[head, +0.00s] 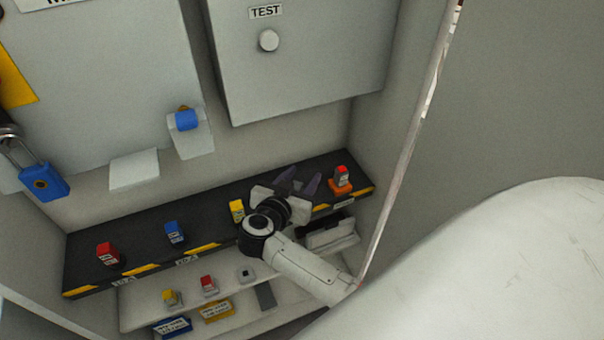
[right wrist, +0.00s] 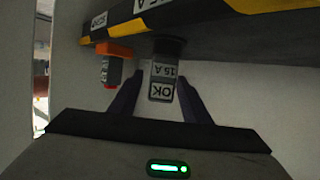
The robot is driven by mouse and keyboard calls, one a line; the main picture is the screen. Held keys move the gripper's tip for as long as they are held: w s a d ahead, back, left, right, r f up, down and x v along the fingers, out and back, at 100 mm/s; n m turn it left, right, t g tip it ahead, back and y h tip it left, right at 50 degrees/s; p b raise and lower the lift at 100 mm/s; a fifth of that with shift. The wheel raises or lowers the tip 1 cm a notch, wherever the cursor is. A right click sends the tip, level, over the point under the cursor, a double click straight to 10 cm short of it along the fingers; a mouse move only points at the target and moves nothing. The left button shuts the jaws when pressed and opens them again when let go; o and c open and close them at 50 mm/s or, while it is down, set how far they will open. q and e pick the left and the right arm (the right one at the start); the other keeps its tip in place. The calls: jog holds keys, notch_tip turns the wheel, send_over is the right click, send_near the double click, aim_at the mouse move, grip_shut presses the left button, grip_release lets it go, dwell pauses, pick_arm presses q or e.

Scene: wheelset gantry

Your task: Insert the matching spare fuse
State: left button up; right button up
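My right gripper (head: 298,184) is over the dark upper shelf (head: 140,235), its purple fingers spread. In the right wrist view, which looks upside down, the gripper (right wrist: 161,88) has a grey fuse (right wrist: 163,80) labelled "OK" and "15 A" between its fingers, with gaps visible at its sides. Other fuses stand on the shelf: red (head: 107,255), blue (head: 174,233), yellow (head: 237,210), and a red-topped one on an orange base (head: 340,178), also in the wrist view (right wrist: 112,70). A blue piece (head: 187,119) sits in a white wall holder (head: 194,143). My left gripper is out of view.
A lower white shelf (head: 140,313) holds small yellow (head: 171,298), red (head: 208,285) and grey pieces (head: 246,275). A grey box marked "TEST" (head: 310,75) with a round knob (head: 268,40) hangs above. A blue padlock (head: 44,183) hangs at left. The cabinet's edge (head: 408,150) bounds the right.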

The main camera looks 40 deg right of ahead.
notch_tip(320, 180, up, 10)
jog(key=p, duration=0.1)
dwell(0.5)
dwell(0.4)
